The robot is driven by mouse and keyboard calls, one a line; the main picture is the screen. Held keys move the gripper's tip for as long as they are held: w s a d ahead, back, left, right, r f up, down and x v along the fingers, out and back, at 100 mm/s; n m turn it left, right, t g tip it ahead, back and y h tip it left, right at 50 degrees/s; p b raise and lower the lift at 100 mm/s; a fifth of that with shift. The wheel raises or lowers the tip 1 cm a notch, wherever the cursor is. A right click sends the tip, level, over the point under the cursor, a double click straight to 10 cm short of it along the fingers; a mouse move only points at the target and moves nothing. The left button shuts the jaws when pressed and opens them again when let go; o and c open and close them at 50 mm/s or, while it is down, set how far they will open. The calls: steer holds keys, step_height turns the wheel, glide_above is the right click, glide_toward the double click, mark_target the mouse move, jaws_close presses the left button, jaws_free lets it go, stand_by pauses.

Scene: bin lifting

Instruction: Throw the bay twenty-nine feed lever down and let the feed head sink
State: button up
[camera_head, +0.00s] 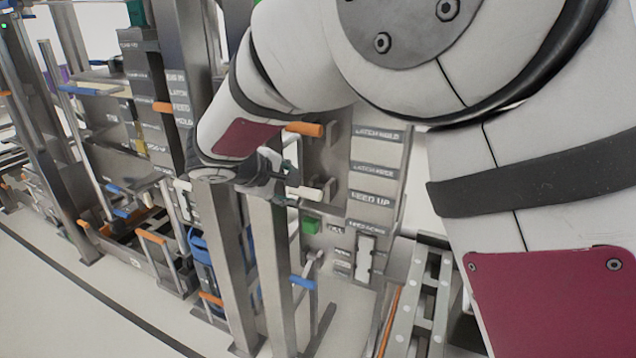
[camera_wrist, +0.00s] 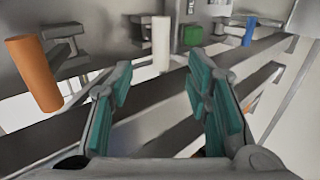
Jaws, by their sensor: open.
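A white lever handle (camera_head: 306,192) sticks out from a grey post, level with the FEED UP label (camera_head: 370,199). It also shows in the wrist view (camera_wrist: 161,44), upright in the picture, ahead of the gap between my fingers. My gripper (camera_head: 284,178) is at the post beside this handle, just above it in the head view. In the wrist view its teal-padded fingers (camera_wrist: 159,88) are apart with nothing between them. The handle looks just beyond the fingertips; contact cannot be told. The bay number and the feed head cannot be made out.
An orange handle (camera_head: 305,129) sits above by the latch labels; it is at left in the wrist view (camera_wrist: 34,75). A green block (camera_head: 311,226) and a blue handle (camera_head: 303,283) are lower. Steel posts (camera_head: 220,265) stand close by. Open floor (camera_head: 80,310) lies at lower left.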

mark_target(306, 192)
steer(key=x, duration=1.3)
steer(key=shift+d, duration=0.1)
jaws_close()
